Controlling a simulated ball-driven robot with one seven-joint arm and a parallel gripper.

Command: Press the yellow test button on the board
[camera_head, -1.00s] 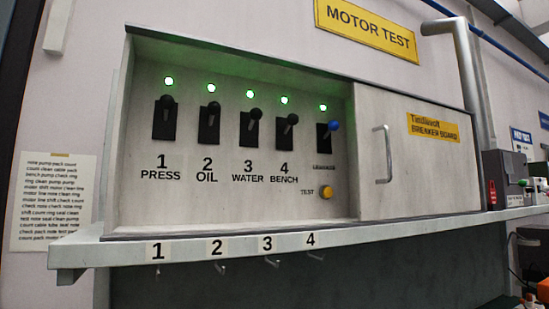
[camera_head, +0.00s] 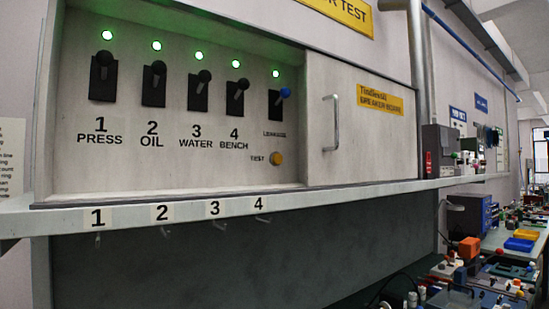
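The yellow test button (camera_head: 277,158) is a small round knob at the lower right of the open breaker board (camera_head: 180,178), beside the label "TEST". Above it is the leakage switch with a blue-tipped lever (camera_head: 284,93). To its left are four black-knobbed switches, such as PRESS (camera_head: 103,72) and BENCH (camera_head: 236,95), each with a green light above. All the levers point up. My gripper is not in view.
A closed panel with a vertical handle (camera_head: 335,123) covers the board's right part. A pale ledge (camera_head: 340,193) with numbered hooks juts out below. A cluttered bench (camera_head: 500,240) with trays and parts stands at the right.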

